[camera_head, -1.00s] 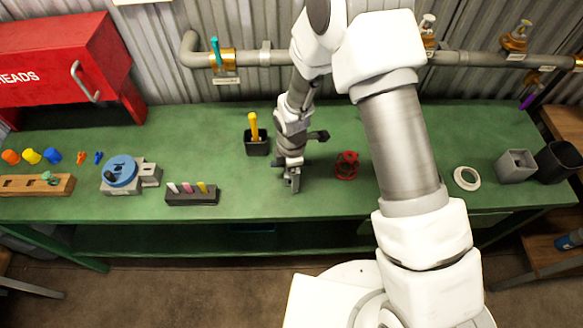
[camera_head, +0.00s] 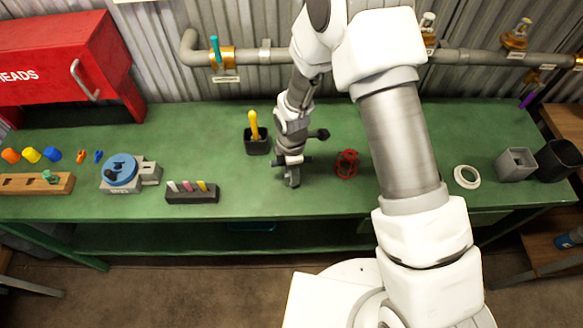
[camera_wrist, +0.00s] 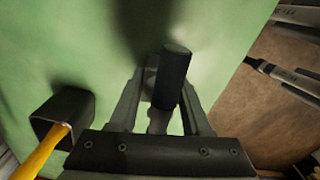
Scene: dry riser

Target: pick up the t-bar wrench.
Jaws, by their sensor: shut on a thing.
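My gripper (camera_head: 292,178) points down above the front middle of the green bench in the head view. In the wrist view its two fingers (camera_wrist: 164,98) are shut on the t-bar wrench (camera_wrist: 173,76). A dark, round-ended bar of the wrench shows between and beyond the fingertips, with a paler grey part below it. The rest of the wrench is hidden by the fingers, and in the head view it is hard to tell apart from my gripper. I cannot tell how far the wrench is off the bench.
A black cup with a yellow-handled tool (camera_head: 256,143) stands close behind and left. A red ring-like part (camera_head: 347,164) sits to the right. A dark block with several coloured pieces (camera_head: 192,192) lies to the left. The green bench (camera_head: 230,204) is bare in front.

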